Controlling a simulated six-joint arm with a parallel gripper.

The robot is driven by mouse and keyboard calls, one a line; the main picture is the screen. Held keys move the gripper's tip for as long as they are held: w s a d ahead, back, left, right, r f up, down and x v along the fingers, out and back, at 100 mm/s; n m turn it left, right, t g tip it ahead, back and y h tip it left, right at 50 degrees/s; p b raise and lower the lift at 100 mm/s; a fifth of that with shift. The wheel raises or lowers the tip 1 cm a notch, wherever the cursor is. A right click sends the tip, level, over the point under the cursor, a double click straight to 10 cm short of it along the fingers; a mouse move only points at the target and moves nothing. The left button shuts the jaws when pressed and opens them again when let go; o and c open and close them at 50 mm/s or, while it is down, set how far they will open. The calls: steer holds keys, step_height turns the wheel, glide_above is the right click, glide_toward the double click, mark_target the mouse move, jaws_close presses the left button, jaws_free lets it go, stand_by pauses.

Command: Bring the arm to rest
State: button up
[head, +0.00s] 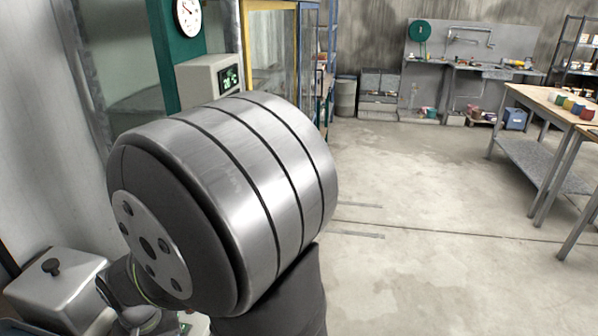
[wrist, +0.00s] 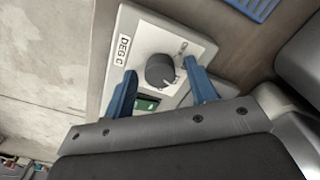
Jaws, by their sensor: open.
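In the wrist view my gripper (wrist: 159,72) is open, with its two blue fingers apart. Between and just beyond the fingers is a dark round knob (wrist: 160,71) on a pale panel (wrist: 150,30) labelled "DEG C". A small green display (wrist: 147,104) on the panel shows between the fingers, below the knob. I cannot tell whether the fingers touch the knob. No object is held. In the head view a large silver and grey arm link of mine fills the middle left, and my gripper is not visible there.
A beige box with a green display (head: 230,79) and a round gauge (head: 188,16) are on a green post behind my arm. A metal box with a black knob (head: 55,285) stands lower left. A workbench (head: 535,98) is at right. The concrete floor (head: 430,220) between is open.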

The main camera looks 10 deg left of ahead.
steer(key=n, duration=0.4)
steer(key=shift+n, duration=2.7)
steer(key=shift+o, duration=0.5)
